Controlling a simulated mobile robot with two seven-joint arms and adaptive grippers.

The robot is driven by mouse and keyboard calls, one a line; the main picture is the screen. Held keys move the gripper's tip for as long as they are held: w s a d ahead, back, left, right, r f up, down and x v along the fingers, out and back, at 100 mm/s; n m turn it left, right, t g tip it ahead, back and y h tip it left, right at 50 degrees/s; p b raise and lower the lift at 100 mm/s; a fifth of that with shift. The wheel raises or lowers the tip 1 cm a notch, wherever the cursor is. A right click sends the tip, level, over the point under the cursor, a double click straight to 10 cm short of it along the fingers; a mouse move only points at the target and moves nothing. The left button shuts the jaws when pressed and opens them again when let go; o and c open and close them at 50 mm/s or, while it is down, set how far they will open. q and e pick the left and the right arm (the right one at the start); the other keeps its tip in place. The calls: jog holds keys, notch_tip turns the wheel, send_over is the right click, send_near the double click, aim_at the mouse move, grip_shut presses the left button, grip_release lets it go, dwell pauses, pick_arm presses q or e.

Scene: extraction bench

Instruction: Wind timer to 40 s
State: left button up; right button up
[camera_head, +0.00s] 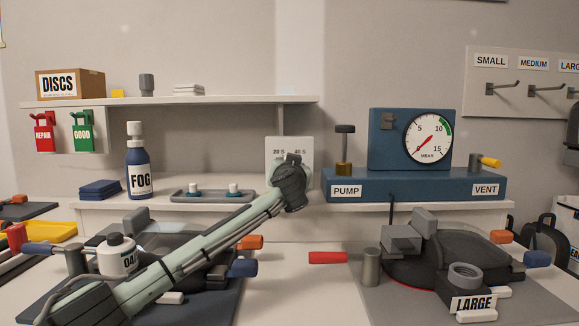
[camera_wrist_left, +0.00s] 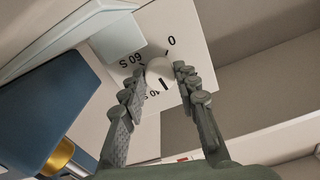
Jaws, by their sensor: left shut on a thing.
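The timer is a white square panel (camera_head: 303,150) on the wall behind the bench. In the left wrist view, my left gripper (camera_wrist_left: 158,77) is shut on the white timer knob (camera_wrist_left: 158,70), one finger on each side. The knob's black pointer line points down in that picture, a little to the right of the 40 S mark. The marks 0 and 60 S also show; 20 S is hidden there. My right gripper is not in view.
A blue pump unit (camera_head: 350,185) with a dial gauge stands right of the timer. A small grey tray (camera_head: 212,197) and a FOG bottle (camera_head: 139,170) stand to its left. A shelf (camera_head: 230,101) runs above. Dark masks lie on mats in front.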

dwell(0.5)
pick_arm(q)
jog(key=o, duration=1.1)
jog(key=shift+o, duration=0.2)
jog(key=shift+s, duration=0.1)
jog(key=s, duration=1.1)
jog(key=shift+s, duration=0.4)
